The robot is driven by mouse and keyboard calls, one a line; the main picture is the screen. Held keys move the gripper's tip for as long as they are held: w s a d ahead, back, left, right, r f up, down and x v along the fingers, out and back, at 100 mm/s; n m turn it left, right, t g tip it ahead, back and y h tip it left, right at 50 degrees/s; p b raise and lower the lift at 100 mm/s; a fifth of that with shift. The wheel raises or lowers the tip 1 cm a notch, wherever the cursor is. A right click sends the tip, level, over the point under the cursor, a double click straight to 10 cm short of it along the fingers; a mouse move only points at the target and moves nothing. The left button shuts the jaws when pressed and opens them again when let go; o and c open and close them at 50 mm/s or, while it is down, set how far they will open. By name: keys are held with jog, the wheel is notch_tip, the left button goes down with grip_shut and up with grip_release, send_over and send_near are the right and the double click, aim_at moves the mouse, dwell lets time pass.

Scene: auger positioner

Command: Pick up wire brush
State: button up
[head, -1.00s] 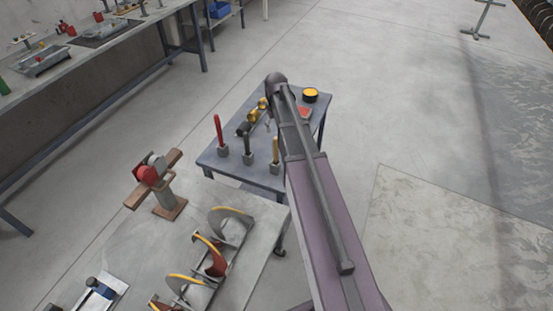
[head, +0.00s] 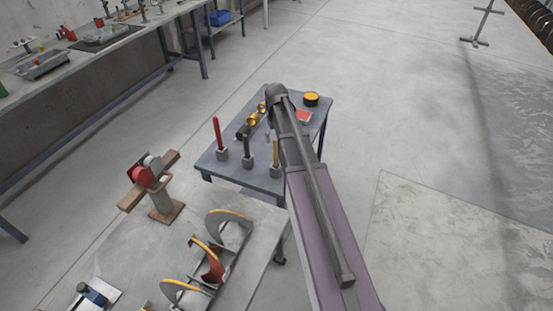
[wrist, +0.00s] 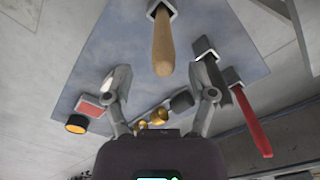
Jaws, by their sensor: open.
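A tool with a light wooden handle (wrist: 163,45) stands in a small grey holder; it looks like the wire brush, but its bristles are not visible. In the head view this wooden handle (head: 276,153) stands at the near edge of the blue-grey table (head: 225,174), right of the other upright tools. My gripper (wrist: 163,82) is open and empty in the wrist view. The handle's free end lies between and just beyond its fingers, with no contact visible. In the head view my arm hides the gripper and part of the table.
A dark-handled tool (wrist: 232,85) and a red-handled tool (wrist: 252,125) stand close beside the wooden handle. A yellow-topped round tin (head: 311,99) and a red item (head: 304,116) lie behind. A clamp stand (head: 152,185) and auger parts (head: 228,232) stand nearer.

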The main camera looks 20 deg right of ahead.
aim_at(276, 159)
jog(key=shift+f, duration=0.15)
jog(key=shift+s+a+f+b, duration=0.1)
jog(key=shift+f+b, duration=1.15)
jog(key=shift+b, duration=0.05)
jog(key=shift+a+f+b, duration=0.1)
jog(key=shift+f+b, duration=1.15)
jog(key=shift+b, duration=0.05)
grip_shut()
